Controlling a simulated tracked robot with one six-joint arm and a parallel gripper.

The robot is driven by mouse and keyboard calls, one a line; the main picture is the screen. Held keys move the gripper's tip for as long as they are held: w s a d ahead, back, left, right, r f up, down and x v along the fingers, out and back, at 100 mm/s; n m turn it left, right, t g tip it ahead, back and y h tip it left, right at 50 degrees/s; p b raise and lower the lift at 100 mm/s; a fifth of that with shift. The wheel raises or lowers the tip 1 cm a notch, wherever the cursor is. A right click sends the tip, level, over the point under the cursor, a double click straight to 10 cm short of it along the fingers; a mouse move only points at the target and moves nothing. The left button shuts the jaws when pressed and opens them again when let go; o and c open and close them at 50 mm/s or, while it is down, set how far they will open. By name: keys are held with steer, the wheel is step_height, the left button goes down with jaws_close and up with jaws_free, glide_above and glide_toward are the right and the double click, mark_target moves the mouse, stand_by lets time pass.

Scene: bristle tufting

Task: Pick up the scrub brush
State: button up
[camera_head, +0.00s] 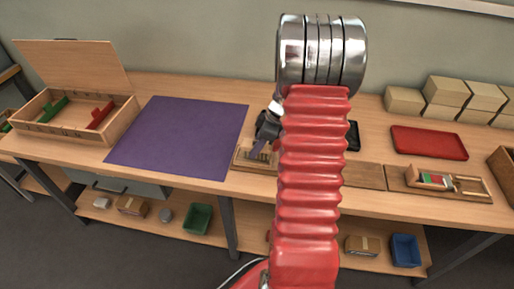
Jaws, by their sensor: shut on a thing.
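My gripper (258,148) is dark and points down at a small wooden tray (240,163) near the table's front edge. Its jaws are shut on a small pale, yellowish thing (263,157) that I take for the scrub brush. My red ribbed arm hides the right side of this spot, so the brush's full shape does not show. I cannot tell whether the brush touches the tray or is clear of it.
A purple mat (180,135) lies bare to the left. An open wooden box (72,133) holds green and red pieces. On the right are a red tray (428,143), a wooden board with parts (470,190) and stacked cardboard boxes (445,113). A lower shelf holds bins.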

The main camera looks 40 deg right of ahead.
step_height(320, 180, up, 10)
steer(key=shift+f, duration=0.1)
steer(key=shift+w+a, duration=0.1)
stand_by(0.7)
steer(key=w+a+f+m+h, duration=0.1)
steer(key=w+a+m, duration=0.1)
steer(key=a, duration=0.8)
steer(key=w+a+f+m+h, duration=0.1)
steer(key=w+a+m, duration=0.2)
steer(key=a, duration=0.7)
steer(key=w+a+f+m+t, duration=0.1)
steer(key=w+a, duration=0.4)
steer(key=a, duration=0.6)
steer(key=shift+w+f+m+h, duration=0.2)
steer(key=shift+f+m+h, duration=0.25)
steer(key=shift+m, duration=0.35)
